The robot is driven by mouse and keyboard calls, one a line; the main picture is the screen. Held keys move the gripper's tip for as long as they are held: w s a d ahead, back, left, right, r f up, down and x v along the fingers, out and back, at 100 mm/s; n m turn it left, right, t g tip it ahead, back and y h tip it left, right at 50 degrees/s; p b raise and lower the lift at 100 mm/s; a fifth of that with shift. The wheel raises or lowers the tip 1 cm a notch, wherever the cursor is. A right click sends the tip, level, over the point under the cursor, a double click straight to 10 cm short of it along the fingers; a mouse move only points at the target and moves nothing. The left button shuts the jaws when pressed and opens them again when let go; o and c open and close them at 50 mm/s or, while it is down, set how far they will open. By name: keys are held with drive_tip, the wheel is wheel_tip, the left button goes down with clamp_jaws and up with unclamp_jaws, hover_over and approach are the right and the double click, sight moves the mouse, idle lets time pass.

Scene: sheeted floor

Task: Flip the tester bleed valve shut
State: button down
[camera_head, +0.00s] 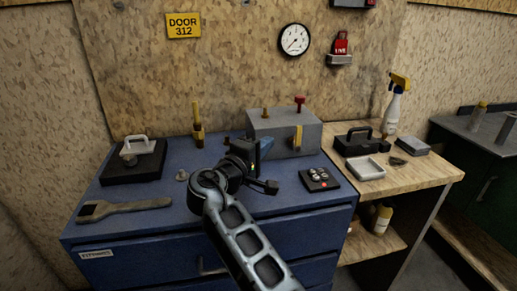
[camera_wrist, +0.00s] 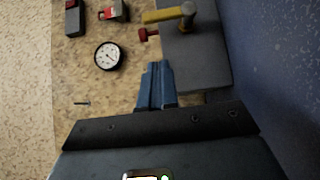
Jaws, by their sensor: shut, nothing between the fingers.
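The tester appears to be the grey box (camera_head: 278,134) at the back of the blue bench. A yellow lever (camera_head: 298,138) stands upright on its front face, and a red T-handle (camera_head: 300,102) and a brass knob (camera_head: 265,113) are on top. In the wrist view, which is turned sideways, the yellow lever (camera_wrist: 163,15), the red handle (camera_wrist: 148,35) and the grey box (camera_wrist: 200,60) show at upper right. My gripper (camera_head: 268,143) is shut and empty, in front of the box and left of the lever, apart from the lever. Its blue fingertips (camera_wrist: 155,68) show in the wrist view.
A brass valve with an upright yellow handle (camera_head: 197,124) stands left of the box. A wrench (camera_head: 125,208), a black pad with a handled block (camera_head: 133,162) and a small button panel (camera_head: 319,180) lie on the blue bench (camera_head: 155,193). A wooden side table (camera_head: 418,174) holds several items.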

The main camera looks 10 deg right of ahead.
sight(296, 136)
drive_tip(key=w+d+p, duration=0.1)
drive_tip(key=w+d, duration=0.2)
drive_tip(key=d, duration=0.4)
drive_tip(key=shift+p, duration=0.4)
